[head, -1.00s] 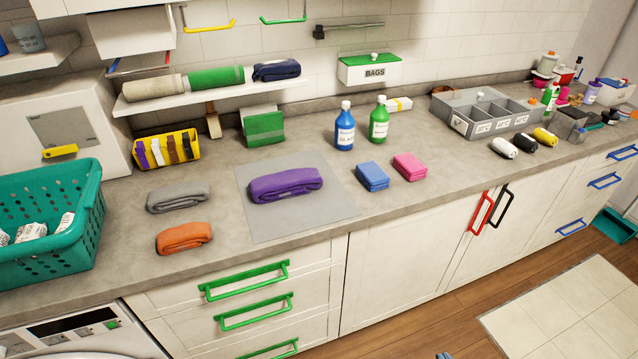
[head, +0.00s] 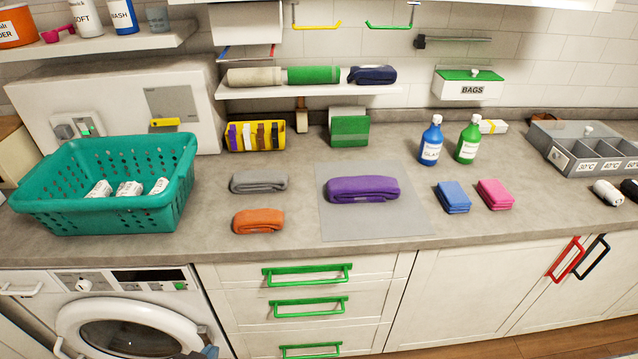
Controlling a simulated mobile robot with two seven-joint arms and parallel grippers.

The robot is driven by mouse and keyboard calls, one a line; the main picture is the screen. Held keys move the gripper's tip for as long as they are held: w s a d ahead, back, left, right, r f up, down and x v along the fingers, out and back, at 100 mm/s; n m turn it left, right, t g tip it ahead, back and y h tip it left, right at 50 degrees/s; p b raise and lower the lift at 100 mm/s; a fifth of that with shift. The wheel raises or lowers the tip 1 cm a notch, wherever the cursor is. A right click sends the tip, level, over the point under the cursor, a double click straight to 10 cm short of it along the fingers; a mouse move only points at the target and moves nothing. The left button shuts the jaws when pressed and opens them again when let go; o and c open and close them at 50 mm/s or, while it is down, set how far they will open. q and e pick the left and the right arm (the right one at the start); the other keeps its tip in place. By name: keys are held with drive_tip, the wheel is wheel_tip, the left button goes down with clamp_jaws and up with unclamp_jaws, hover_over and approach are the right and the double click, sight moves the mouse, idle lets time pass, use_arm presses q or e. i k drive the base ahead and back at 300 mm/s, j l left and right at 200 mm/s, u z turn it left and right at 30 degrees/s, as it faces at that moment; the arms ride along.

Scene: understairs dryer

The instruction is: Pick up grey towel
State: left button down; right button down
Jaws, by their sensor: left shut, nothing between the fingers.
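The grey towel (head: 259,181) lies folded on the worktop, right of the teal basket and just behind the folded orange towel (head: 258,220). Nothing touches it. Only a small blue-grey tip of my left gripper (head: 207,352) shows at the bottom edge, in front of the washing machine. It is low, well below the worktop and away from the towel. It is shut and empty. My right gripper is out of view.
A teal basket (head: 110,208) with white items stands left of the grey towel. A purple towel (head: 362,188) lies on a grey mat (head: 335,228) to the right. A yellow holder (head: 277,136) stands behind. Green drawer handles (head: 308,272) stick out below the worktop edge.

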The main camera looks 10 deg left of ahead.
sight(259, 181)
drive_tip(key=i+l, duration=0.1)
drive_tip(key=l, duration=0.3)
drive_tip(key=i+l, duration=0.15)
drive_tip(key=l, duration=0.3)
drive_tip(key=i+l, duration=0.1)
drive_tip(key=l, duration=0.3)
drive_tip(key=l+u, duration=0.15)
drive_tip(key=u, duration=1.1)
drive_tip(key=i+l, duration=0.05)
